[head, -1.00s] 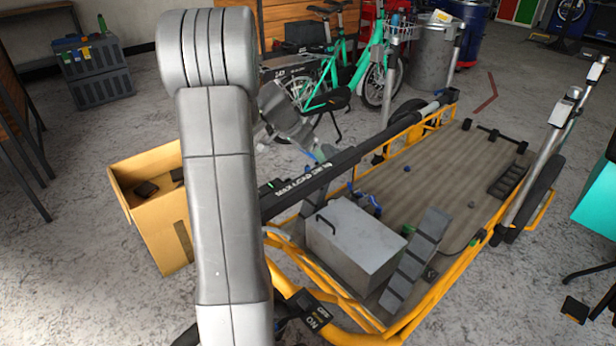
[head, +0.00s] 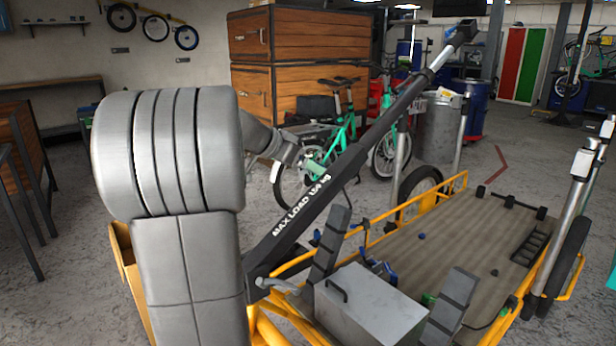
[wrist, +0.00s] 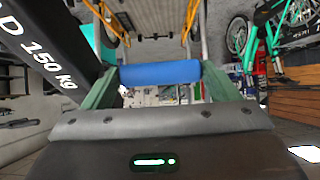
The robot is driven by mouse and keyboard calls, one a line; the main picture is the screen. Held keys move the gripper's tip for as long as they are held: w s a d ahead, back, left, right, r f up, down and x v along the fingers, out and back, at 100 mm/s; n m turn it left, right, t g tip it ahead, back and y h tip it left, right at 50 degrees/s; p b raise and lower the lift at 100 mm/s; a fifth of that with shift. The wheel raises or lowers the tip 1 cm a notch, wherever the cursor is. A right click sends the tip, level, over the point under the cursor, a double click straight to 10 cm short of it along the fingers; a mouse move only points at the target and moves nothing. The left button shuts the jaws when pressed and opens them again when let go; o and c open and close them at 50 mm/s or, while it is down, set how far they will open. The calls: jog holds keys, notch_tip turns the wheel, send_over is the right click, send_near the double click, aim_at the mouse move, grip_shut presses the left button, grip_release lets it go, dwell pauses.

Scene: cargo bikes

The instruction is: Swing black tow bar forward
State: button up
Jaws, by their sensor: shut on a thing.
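The black tow bar (head: 330,190), marked MAX LOAD 150 kg, slants steeply up from the near left corner of the yellow cargo bike frame (head: 290,268) to a raised far end at the upper right. It crosses the left of the wrist view (wrist: 45,55). My gripper (head: 312,160) is at the bar's left side, about midway along it, partly hidden by my arm. In the wrist view its green fingers (wrist: 160,78) are shut on a blue cylindrical grip (wrist: 160,73). How the grip joins the bar is hidden.
A grey metal box (head: 365,305) sits at the near end of the flat cargo deck (head: 440,240). Upright posts and wheels flank the deck. Wooden cabinets (head: 300,40), a green bike (head: 345,125) and a metal barrel (head: 440,130) stand behind. Open floor lies at the left.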

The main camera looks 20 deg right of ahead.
jog(key=shift+s+a+r, duration=0.1)
jog(key=shift+a+r, duration=0.05)
jog(key=shift+a, duration=0.1)
jog(key=o, duration=1.1)
jog(key=shift+a, duration=0.1)
jog(key=shift+r, duration=0.1)
jog(key=p+v, duration=0.3)
jog(key=v, duration=1)
jog(key=shift+a, duration=0.35)
jog(key=shift+s+r, duration=0.1)
jog(key=b+x, duration=0.3)
jog(key=x, duration=1.1)
